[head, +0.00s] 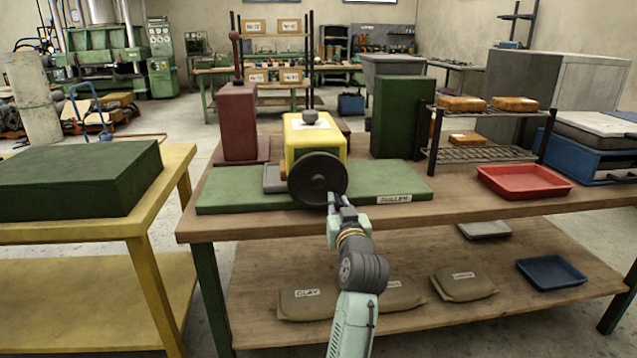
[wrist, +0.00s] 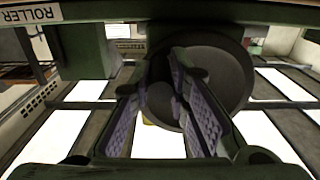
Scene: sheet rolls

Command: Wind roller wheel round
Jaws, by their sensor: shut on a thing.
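The roller wheel (head: 312,178) is a dark, round disc standing upright on the front of the yellow roller machine (head: 327,138). The machine sits on a green base plate (head: 236,195) labelled "ROLLER" at its right end. My gripper (head: 337,200) is at the wheel's lower right, reaching in from the front. In the wrist view the roller wheel (wrist: 232,72) fills the space behind my fingers, which are closed on a dark part of it. The fingers partly hide what they grip, so I cannot tell whether it is a handle or the rim.
A dark red lever stand (head: 238,120) is behind left and a green block (head: 398,117) behind right. A wire rack (head: 480,153) and red tray (head: 525,181) stand farther right. A yellow table (head: 165,200) is at left. The bench front near the wheel is clear.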

